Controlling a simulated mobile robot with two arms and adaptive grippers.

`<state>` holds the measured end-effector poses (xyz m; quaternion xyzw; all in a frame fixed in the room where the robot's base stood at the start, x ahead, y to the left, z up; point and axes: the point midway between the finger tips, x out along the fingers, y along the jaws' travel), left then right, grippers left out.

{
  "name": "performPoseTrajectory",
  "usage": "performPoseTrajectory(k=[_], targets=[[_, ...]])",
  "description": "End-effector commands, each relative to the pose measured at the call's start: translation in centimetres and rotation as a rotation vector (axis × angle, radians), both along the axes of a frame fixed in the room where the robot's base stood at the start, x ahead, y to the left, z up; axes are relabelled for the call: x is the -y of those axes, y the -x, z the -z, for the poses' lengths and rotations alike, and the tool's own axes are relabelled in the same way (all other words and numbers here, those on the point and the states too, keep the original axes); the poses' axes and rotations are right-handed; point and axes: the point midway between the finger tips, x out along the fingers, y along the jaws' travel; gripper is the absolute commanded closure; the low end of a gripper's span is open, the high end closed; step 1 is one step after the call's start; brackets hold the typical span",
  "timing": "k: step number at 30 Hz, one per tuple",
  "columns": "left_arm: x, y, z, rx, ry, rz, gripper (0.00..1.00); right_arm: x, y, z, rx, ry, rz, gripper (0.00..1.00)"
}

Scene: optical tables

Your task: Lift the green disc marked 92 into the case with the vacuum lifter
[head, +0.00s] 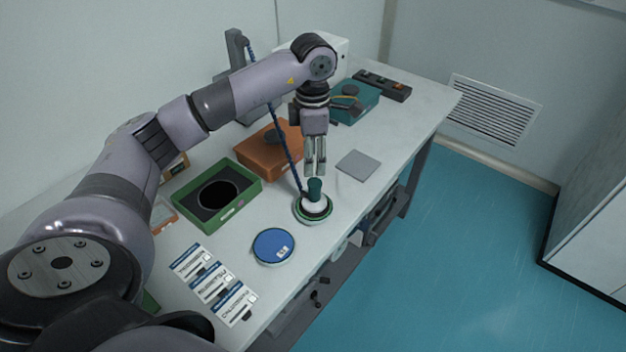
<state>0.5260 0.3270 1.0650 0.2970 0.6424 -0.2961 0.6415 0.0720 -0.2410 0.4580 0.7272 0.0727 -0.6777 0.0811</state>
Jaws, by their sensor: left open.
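The vacuum lifter (315,190) has a dark green upright handle on a white body, with a dark blue hose running up to a stand. It stands upright on a round green-rimmed disc (315,224) on the table. The lifter covers the disc's middle, so I cannot read its number. An open green case (249,193) with dark foam and a round black recess lies to the left. My left gripper (316,173) is open and points down just above the handle; I cannot tell whether the fingertips touch it. My right gripper is out of view.
A blue disc (272,245) and several printed cards (213,283) lie near the front edge. An orange-brown case (262,158), a teal case (357,110) and the grey hose stand (236,62) are behind. A grey square plate (358,165) lies right of the gripper.

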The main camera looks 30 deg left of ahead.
Motion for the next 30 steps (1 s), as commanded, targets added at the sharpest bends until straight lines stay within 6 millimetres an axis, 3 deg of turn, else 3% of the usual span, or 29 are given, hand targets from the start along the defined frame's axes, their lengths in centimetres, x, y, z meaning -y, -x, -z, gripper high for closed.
performPoseTrajectory(k=[9, 15, 21, 30], targets=[[0.0, 0.1, 6.2, -0.004, 0.001, 0.000, 0.51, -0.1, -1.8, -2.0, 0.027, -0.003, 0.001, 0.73], [0.1, 0.0, 9.2, -0.001, 0.002, -0.001, 0.51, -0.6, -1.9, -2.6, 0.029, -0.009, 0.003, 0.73], [0.0, 0.0, 10.6, 0.001, 0.001, 0.000, 0.51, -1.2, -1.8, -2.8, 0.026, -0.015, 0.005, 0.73], [0.0, 0.0, 10.8, 0.001, 0.002, 0.000, 0.52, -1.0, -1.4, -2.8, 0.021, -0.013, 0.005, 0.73]])
